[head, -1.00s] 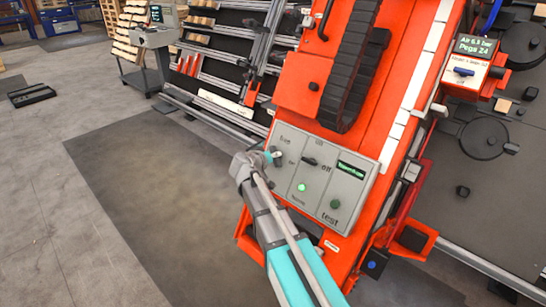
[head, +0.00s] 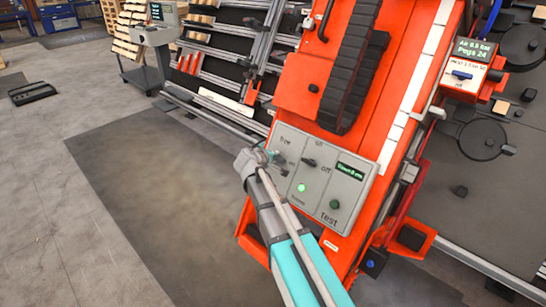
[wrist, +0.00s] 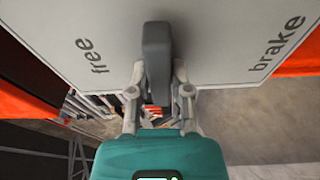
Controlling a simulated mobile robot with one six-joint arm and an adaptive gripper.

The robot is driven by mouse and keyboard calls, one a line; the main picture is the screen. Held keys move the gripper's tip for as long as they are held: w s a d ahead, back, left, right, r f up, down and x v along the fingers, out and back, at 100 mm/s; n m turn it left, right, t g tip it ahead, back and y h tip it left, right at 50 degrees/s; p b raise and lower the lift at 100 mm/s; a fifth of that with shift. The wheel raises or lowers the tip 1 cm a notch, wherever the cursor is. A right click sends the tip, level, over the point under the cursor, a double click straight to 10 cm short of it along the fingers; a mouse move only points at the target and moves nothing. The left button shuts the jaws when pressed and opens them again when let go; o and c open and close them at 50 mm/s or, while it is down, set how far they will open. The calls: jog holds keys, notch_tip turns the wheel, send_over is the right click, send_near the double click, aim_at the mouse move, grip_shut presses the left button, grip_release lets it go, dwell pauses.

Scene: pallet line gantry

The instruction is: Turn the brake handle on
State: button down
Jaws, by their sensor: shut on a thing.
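The brake handle (wrist: 156,48) is a dark grey lever on a light grey control panel (head: 318,190). In the wrist view it points straight down the picture, between the word "free" at left and "brake" at right. My gripper (wrist: 158,78) is shut on the handle, one finger on each side. In the head view my gripper (head: 264,158) is at the panel's left edge and largely hides the handle. The word "free" shows above it.
The panel also has a black knob (head: 309,162), a lit green lamp (head: 301,188), a dark green button (head: 334,204) and a small display (head: 350,171). It sits on an orange machine column (head: 297,85). Open floor (head: 150,180) lies to the left.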

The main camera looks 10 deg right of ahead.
jog(key=shift+n, duration=0.3)
jog(key=c, duration=0.6)
grip_release()
jog(key=shift+o, duration=0.2)
jog(key=shift+s, duration=0.1)
